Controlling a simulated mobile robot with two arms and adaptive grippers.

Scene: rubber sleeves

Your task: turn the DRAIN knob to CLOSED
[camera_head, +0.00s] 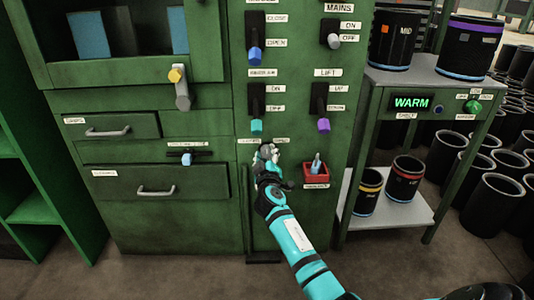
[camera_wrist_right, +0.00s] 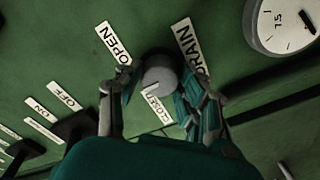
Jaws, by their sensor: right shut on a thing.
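The DRAIN knob (camera_wrist_right: 160,76) is a round grey knob on the green panel, seen in the right wrist view. The DRAIN label (camera_wrist_right: 187,47), the OPEN label (camera_wrist_right: 113,42) and the CLOSED label (camera_wrist_right: 156,104) stand around it. A pale mark shows on its lower side, toward the CLOSED label, but its exact heading is hard to read. My right gripper (camera_wrist_right: 160,92) is shut on the knob, one finger on each side. In the head view my right gripper (camera_head: 266,153) covers the knob. My left gripper is not in view.
A red-framed switch (camera_head: 316,172) sits just right of my gripper. Several levers, such as the purple-tipped one (camera_head: 323,125), are above. A gauge (camera_wrist_right: 283,24) is near the knob. A shelf stand with a WARM display (camera_head: 411,103) and black sleeves is at right.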

